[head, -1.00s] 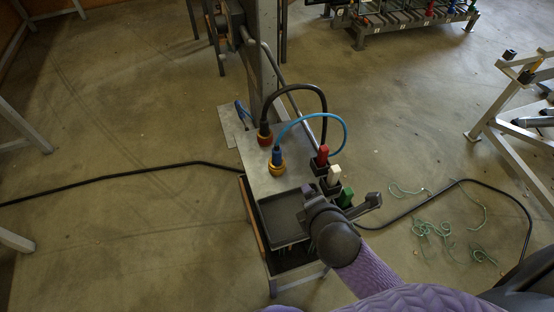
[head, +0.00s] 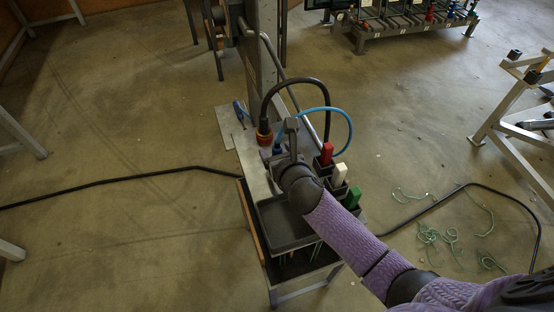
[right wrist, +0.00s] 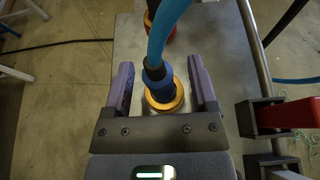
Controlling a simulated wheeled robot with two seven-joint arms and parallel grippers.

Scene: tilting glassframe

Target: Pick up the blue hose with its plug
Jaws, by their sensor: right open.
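The blue hose (head: 337,113) arcs from its blue plug toward the right behind the red-handled part. In the right wrist view the blue hose (right wrist: 168,22) rises from the blue plug (right wrist: 157,78), which sits in a gold socket ring (right wrist: 166,100) on the grey metal plate (right wrist: 208,38). My right gripper (head: 290,130) is over the plate at the plug. In the right wrist view my right gripper (right wrist: 158,75) is open, with one finger on each side of the plug and gaps visible. My arm hides most of the gold socket in the head view. My left gripper is not in view.
A black hose (head: 296,82) with a red-gold plug (head: 264,133) stands just left of the blue one. Red (head: 326,153), white (head: 340,173) and green (head: 352,197) handles line the right edge. A dark tray (head: 285,232) is in front. A steel post (head: 265,65) rises behind.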

